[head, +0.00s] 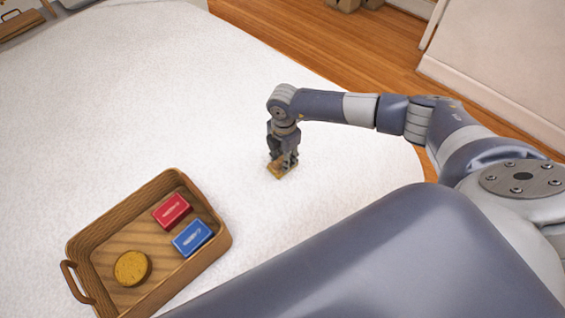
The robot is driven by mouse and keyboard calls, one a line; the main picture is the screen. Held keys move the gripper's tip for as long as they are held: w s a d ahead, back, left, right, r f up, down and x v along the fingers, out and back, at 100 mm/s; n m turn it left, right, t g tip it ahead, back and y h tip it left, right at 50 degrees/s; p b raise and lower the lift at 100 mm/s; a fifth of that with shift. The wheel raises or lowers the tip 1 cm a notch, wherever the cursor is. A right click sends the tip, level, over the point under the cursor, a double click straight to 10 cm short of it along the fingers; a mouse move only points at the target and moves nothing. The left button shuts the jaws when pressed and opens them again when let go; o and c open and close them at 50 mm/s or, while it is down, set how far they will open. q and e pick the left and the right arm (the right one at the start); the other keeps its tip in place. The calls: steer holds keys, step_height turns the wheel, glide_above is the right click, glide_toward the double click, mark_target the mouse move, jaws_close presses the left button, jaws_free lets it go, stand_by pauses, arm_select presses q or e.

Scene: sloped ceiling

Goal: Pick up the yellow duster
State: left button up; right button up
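A small yellow-brown block (276,172), which looks like the yellow duster, is at the fingertips of my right gripper (283,164), over the white surface. The gripper points down and its fingers hide much of the block. I cannot tell whether the fingers are closed on it, or whether it rests on the surface or is just above it. My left gripper is not in view.
A brown tray (79,250) with a side handle lies at the lower left. It holds a red block (172,211), a blue block (192,238) and a round yellow-brown piece (132,268). The white surface (130,90) is clear between tray and gripper. Wooden floor (300,50) lies beyond its edge.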

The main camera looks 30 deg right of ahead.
jaws_close()
steer(key=shift+r, duration=0.1)
